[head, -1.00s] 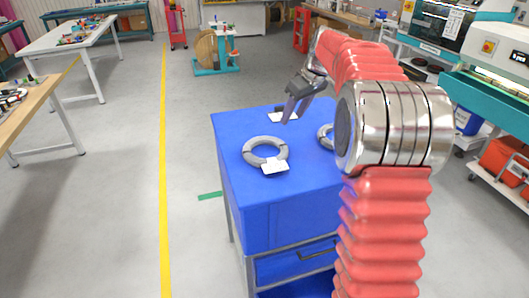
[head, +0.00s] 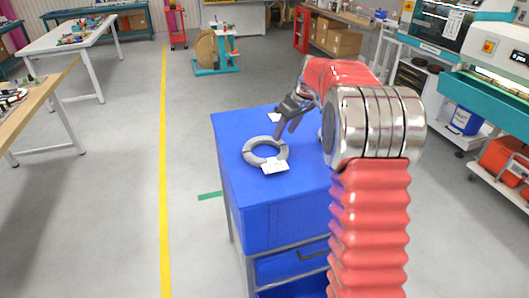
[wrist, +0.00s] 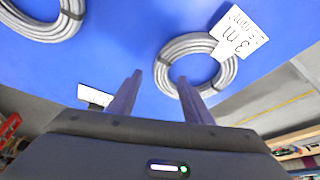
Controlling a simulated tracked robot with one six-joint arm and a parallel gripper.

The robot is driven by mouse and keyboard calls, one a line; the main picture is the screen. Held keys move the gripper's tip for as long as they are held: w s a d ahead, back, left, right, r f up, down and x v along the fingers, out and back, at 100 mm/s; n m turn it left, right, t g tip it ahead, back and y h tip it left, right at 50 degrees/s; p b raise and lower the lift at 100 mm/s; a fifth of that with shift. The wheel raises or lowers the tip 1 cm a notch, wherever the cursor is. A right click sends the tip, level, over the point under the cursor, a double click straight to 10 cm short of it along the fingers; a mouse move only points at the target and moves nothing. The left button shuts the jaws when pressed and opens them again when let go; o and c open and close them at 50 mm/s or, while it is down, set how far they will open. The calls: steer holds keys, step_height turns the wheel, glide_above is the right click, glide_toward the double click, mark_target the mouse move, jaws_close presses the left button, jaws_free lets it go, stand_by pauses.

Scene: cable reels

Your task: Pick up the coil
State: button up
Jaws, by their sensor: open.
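A grey coil (head: 265,152) with a white tag (head: 275,165) at its near edge lies flat on the blue cabinet top (head: 280,205). In the wrist view this coil (wrist: 163,67) is ahead, with its tag reading "3 m". My gripper (head: 284,134) is open and empty, fingers slanting down at the coil's far right side. In the wrist view my gripper (wrist: 160,78) has its right finger overlapping the coil's near rim and its left finger over blue beside it. Whether they touch the coil I cannot tell.
A second coil (wrist: 72,22) is at the upper left of the wrist view; my arm hides nearly all of it in the head view. Another white tag (head: 274,117) lies near the cabinet's far edge. The top left of the coil is bare.

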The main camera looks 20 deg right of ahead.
mark_target(280, 141)
steer(key=shift+x, duration=2.6)
steer(key=shift+s, duration=0.15)
jaws_close()
